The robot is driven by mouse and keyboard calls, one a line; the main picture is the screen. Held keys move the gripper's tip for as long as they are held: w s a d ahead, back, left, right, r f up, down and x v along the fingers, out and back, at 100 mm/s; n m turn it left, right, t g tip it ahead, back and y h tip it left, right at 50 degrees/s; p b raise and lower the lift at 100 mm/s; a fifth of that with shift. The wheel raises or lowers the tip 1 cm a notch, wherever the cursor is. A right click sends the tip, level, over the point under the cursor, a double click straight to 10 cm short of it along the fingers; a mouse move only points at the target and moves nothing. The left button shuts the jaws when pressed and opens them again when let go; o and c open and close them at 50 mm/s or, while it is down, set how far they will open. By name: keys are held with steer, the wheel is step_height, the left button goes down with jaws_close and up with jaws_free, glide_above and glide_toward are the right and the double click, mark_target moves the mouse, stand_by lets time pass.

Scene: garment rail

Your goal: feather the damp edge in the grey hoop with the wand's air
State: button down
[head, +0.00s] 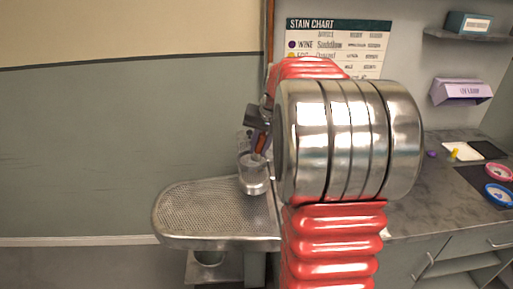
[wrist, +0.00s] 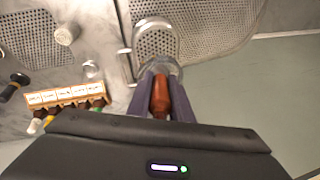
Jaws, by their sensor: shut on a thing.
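My gripper (wrist: 160,108) is shut on a reddish-brown handle, which I take for the wand (wrist: 160,93). The handle runs away from the wrist camera between the dark jaws. In the head view my gripper (head: 257,128) is partly hidden by my arm, with a sliver of the brown handle (head: 261,144) showing. A clear or metallic cup-like piece (head: 253,180) lies just below it, over the perforated steel board; I cannot tell whether they touch. I cannot make out the grey hoop or a damp edge for certain. A pale-rimmed oval (wrist: 137,34) shows beyond the wand.
The perforated board (head: 190,212) extends left. A labelled rack (wrist: 66,97) with several coloured-tipped items stands left in the wrist view. Pink (head: 487,171) and blue (head: 486,194) hoops lie on the right counter (head: 420,190). A stain chart (head: 345,45) hangs behind my arm.

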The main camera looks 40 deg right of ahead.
steer(key=shift+s+d, duration=0.4)
steer(key=shift+d, duration=0.15)
steer(key=shift+d, duration=0.1)
steer(key=shift+d, duration=1.15)
steer(key=shift+w, duration=0.1)
steer(key=shift+w+d, duration=0.7)
steer(key=shift+d, duration=0.25)
steer(key=shift+r, duration=0.1)
step_height(320, 180, up, 7)
stand_by(0.9)
stand_by(0.4)
